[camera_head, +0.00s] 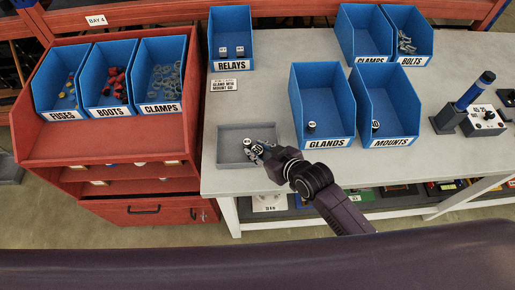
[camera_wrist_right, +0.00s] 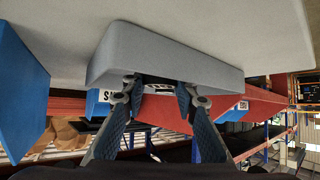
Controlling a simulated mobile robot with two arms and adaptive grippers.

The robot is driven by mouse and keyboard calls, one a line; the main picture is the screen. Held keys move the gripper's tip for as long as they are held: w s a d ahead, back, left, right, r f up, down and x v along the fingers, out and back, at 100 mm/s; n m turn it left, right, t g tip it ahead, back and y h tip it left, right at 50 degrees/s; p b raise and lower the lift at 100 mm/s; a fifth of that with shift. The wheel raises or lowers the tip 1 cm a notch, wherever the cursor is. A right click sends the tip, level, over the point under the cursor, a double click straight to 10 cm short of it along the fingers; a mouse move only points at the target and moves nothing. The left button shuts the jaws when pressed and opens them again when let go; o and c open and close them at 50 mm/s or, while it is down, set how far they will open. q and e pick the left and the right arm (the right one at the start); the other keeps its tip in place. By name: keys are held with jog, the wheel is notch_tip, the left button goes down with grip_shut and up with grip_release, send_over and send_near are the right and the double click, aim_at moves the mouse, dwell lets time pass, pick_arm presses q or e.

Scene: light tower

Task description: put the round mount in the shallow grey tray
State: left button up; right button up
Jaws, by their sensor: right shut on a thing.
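The shallow grey tray (camera_head: 232,132) lies on the light table at its left end. My right gripper (camera_head: 258,150) reaches in from the right over the tray's right part, low down. It is shut on a small dark piece with a white round label, which I take as the round mount (camera_head: 257,149). A second pale label shows just beside it, at the gripper's far side; I cannot tell whether that piece lies in the tray. In the right wrist view the fingers (camera_wrist_right: 158,88) meet the tray's wall (camera_wrist_right: 165,55), and the held piece is hidden. My left gripper is out of view.
The blue GLANDS bin (camera_head: 323,90) and MOUNTS bin (camera_head: 388,95) stand right of the tray, each with a dark labelled piece inside. The RELAYS bin (camera_head: 231,35) is behind. A red rack (camera_head: 75,150) with blue bins stands left. A blue-topped light tower (camera_head: 475,90) stands right.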

jog(key=o, duration=0.9)
jog(key=shift+f, duration=0.1)
jog(key=b+v, duration=0.1)
jog(key=v, duration=1.1)
